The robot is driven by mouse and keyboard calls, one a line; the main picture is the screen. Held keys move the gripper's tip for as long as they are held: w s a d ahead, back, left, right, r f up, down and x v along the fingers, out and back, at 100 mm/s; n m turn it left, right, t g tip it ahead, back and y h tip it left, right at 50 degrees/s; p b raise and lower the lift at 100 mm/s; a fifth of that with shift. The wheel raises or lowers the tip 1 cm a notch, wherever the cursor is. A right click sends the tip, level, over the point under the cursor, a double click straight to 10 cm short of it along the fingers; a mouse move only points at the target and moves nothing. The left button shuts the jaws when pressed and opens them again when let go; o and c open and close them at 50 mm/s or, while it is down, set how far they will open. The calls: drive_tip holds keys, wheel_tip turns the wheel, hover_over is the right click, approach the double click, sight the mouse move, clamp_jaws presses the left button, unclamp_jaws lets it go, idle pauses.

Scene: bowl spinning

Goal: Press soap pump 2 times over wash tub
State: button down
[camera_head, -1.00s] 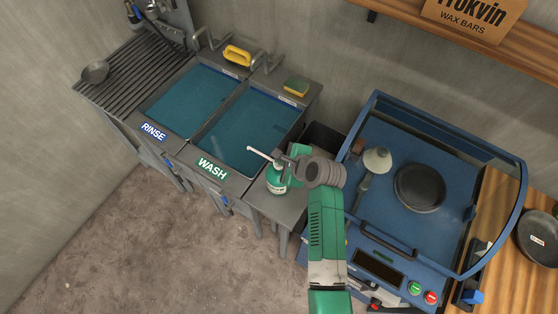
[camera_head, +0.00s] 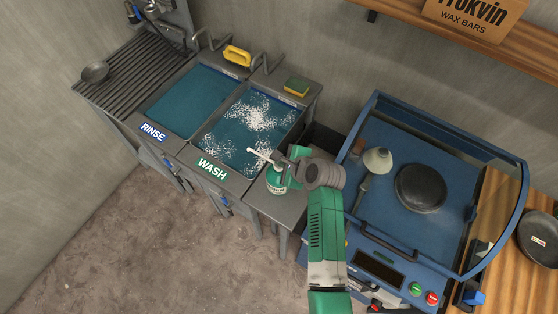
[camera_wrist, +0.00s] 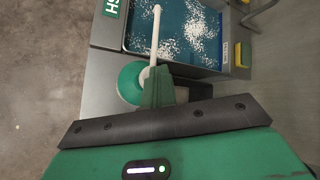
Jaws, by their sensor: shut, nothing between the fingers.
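The green soap bottle (camera_head: 277,183) stands on the grey ledge to the right of the wash tub. Its white spout (camera_head: 259,154) points left over the tub's edge; the spout also shows in the wrist view (camera_wrist: 155,32). The wash tub (camera_head: 246,125), labelled WASH, holds blue-green water with patches of white foam, also visible in the wrist view (camera_wrist: 190,28). My gripper (camera_head: 285,162) is shut and empty, directly over the pump top. In the wrist view my closed fingers (camera_wrist: 158,88) cover the pump head, so contact is hard to tell.
The rinse tub (camera_head: 193,98) lies left of the wash tub, with clear water. A blue machine (camera_head: 390,150) with a dark round pan (camera_head: 421,188) stands at right.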

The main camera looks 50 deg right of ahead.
drive_tip(key=shift+r+p, duration=1.2)
drive_tip(key=shift+p, duration=0.15)
wheel_tip(320, 180, up, 5)
drive_tip(key=p, duration=0.5)
idle(1.8)
